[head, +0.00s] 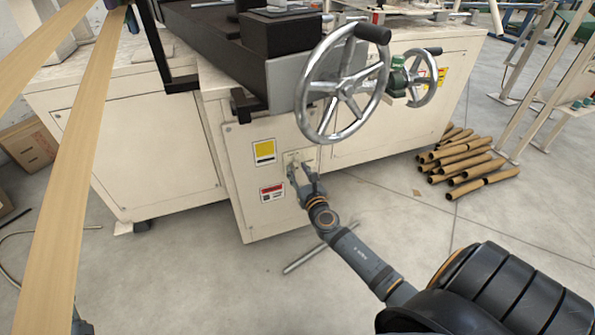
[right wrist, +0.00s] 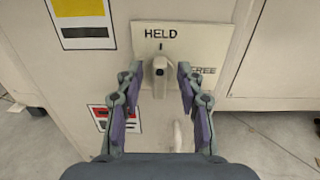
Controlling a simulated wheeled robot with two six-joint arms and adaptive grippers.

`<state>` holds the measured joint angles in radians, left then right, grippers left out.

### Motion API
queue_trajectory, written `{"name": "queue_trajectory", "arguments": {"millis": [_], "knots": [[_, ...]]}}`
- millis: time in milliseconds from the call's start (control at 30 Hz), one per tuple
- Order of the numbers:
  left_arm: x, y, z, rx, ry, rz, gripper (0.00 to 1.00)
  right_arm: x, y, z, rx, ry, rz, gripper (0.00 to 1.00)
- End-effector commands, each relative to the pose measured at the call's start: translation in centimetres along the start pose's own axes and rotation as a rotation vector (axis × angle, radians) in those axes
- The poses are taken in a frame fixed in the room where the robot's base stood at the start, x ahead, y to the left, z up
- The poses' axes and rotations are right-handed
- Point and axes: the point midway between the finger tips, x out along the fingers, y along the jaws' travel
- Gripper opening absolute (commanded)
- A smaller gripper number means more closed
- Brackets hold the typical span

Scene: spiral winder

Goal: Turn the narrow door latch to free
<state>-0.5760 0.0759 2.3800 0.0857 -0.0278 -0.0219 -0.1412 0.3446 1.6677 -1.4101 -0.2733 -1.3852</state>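The narrow door latch (right wrist: 160,72) is a small pale handle on a cream plate (right wrist: 205,45) marked HELD at the top and FREE at the right. It stands upright below the HELD mark. In the head view the plate (head: 300,155) is low on the front of the cream machine cabinet. My right gripper (right wrist: 159,85) is open, with one purple-padded finger on each side of the latch and a visible gap on both sides. In the head view my right gripper (head: 300,171) is at the plate and partly hides the latch.
A large silver handwheel (head: 343,85) juts out just above the plate, with a smaller handwheel (head: 420,78) to its right. A yellow label (head: 264,151) and a red label (head: 271,192) are left of the plate. Cardboard tubes (head: 470,165) lie on the floor.

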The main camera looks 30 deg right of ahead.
Motion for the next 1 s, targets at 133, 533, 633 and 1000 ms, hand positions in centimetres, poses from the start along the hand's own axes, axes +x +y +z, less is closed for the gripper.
{"name": "queue_trajectory", "arguments": {"millis": [133, 533, 633, 1000], "knots": [[0.01, -0.01, -0.36, 0.002, 0.021, 0.0, 0.0, 0.86, 0.01, -0.02, 0.001, 0.001, 0.0, 0.38], [-0.03, -0.01, -0.3, 0.002, 0.019, 0.0, 0.0, 0.88, 0.02, -0.01, 0.002, 0.001, 0.0, 0.15], [-0.04, -0.01, -0.28, 0.002, 0.018, 0.0, 0.0, 0.87, 0.02, -0.01, 0.002, 0.001, 0.0, 0.01], [-0.09, -0.01, -0.34, 0.004, 0.028, 0.0, 0.0, 0.87, -0.01, -0.04, 0.023, 0.0, 0.0, 0.0]]}}
